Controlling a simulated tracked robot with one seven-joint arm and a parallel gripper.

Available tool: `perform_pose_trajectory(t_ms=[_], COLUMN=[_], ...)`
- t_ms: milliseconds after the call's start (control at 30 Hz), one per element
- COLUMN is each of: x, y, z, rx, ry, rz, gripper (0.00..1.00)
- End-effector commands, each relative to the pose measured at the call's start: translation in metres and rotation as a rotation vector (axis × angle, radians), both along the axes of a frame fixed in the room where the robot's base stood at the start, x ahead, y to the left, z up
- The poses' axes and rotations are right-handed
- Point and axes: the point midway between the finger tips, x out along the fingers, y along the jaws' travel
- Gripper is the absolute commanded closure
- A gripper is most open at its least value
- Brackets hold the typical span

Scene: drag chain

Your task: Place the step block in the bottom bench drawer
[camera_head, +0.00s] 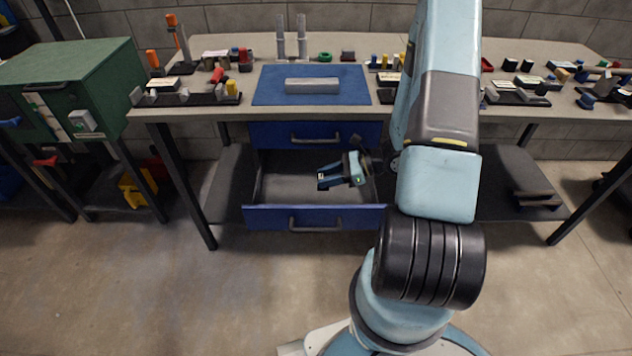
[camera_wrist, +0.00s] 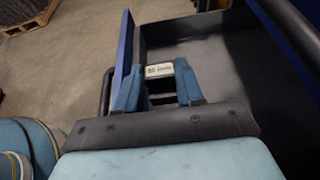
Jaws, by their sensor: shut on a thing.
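The bottom bench drawer (camera_head: 262,218) is pulled out under the workbench. It has a blue front, a black handle and a bare grey inside. In the wrist view, its blue front (camera_wrist: 124,48) stands left of my fingers. My gripper (camera_head: 323,180) is over the right half of the open drawer. In the wrist view, my gripper (camera_wrist: 160,75) is shut on a small light grey block with a dark label, which I take as the step block (camera_wrist: 160,71). Most of the block is hidden by the fingers. I cannot tell its height above the drawer floor.
A closed blue drawer (camera_head: 275,134) sits directly above the open one. The benchtop holds a blue mat (camera_head: 270,85) with a grey bar (camera_head: 312,86), plus several small parts and racks. A green cabinet (camera_head: 75,75) stands left. The floor in front of the drawer is clear.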

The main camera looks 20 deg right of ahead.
Motion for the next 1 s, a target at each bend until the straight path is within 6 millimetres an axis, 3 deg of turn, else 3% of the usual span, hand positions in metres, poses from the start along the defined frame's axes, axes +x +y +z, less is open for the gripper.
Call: perform_pose_trajectory(t_ms=[167, 400, 767, 1000], x=[0.036, 0.065, 0.082, 0.083], y=[0.0, 0.0, 0.0, 0.0], z=[-0.016, -0.053, -0.074, -0.1], rx=[0.002, 0.002, 0.001, 0.002], ry=[-0.001, 0.0, 0.001, 0.003], rz=[-0.002, -0.004, -0.004, -0.006], gripper=[1.0, 1.0, 1.0, 1.0])
